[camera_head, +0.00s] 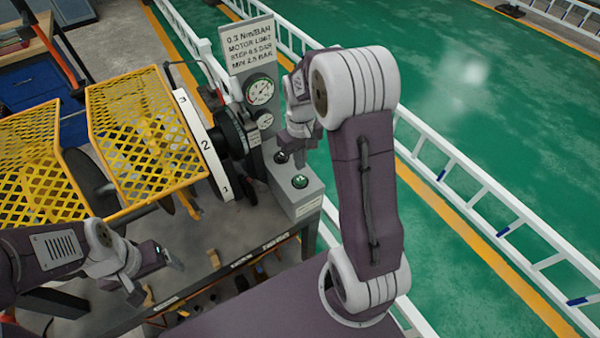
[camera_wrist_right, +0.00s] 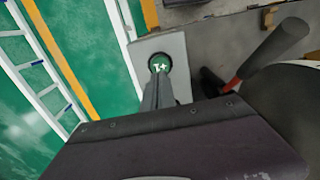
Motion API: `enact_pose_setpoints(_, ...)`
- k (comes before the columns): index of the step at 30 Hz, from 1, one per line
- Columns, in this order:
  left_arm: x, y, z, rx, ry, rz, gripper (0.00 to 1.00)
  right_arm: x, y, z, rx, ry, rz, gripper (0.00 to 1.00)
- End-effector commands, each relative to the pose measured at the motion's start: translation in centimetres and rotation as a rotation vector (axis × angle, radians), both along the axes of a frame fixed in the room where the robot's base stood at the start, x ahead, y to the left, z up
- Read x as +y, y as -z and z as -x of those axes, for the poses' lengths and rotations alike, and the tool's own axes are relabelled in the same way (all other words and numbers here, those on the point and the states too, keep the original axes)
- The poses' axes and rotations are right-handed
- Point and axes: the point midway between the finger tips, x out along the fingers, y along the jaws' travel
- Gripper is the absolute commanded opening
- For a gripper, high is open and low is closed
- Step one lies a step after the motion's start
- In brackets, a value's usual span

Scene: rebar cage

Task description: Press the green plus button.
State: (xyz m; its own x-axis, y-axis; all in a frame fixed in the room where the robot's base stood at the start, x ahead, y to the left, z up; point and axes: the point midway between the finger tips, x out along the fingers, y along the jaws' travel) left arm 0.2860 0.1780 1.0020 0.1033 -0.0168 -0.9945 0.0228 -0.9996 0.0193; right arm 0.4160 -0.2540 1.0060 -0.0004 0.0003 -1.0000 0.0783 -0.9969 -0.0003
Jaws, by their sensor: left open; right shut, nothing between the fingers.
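The green plus button (camera_head: 300,181) sits on top of a grey control box (camera_head: 307,199) at the bench's right end. In the right wrist view the green button (camera_wrist_right: 160,62) carries a white mark with a plus. My right gripper (camera_head: 299,162) is shut and empty, pointing down over the box just behind the button. In the wrist view its fingertips (camera_wrist_right: 158,78) overlap the button's lower edge; whether they touch it I cannot tell. A second, darker button (camera_head: 281,157) is partly visible beside the gripper. My left gripper (camera_head: 158,278) is open, low at the left.
A sign (camera_head: 249,45) and pressure gauges (camera_head: 260,91) stand behind the box. A numbered white dial (camera_head: 204,146) and yellow mesh guards (camera_head: 146,138) lie to the left. White railings (camera_head: 450,165) and a clear green floor (camera_head: 480,90) are at the right.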

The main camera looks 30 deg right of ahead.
Motion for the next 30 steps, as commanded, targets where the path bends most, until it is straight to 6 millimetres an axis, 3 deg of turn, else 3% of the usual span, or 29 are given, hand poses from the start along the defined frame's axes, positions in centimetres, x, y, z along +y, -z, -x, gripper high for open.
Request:
enact_pose_setpoints(3, 0.0, 0.0, 0.0, 0.000, 0.000, 0.000, 0.81, 0.0, 2.4, 0.1, 0.005, 0.000, -0.001, 0.00)
enact_pose_setpoints(9, 0.0, -0.2, 0.0, 0.000, 0.000, 0.000, 0.81, 0.0, 5.0, 0.1, 0.003, 0.000, -0.001, 0.00)
enact_pose_setpoints(23, 0.0, -0.1, 0.0, 0.000, 0.000, 0.000, 0.81, 0.0, 5.8, 0.0, 0.000, 0.000, 0.000, 0.00)
enact_pose_setpoints(30, 0.0, 0.7, 0.0, 0.000, 0.000, 0.000, 0.81, 0.0, 7.7, 0.0, 0.000, 0.000, 0.000, 0.00)
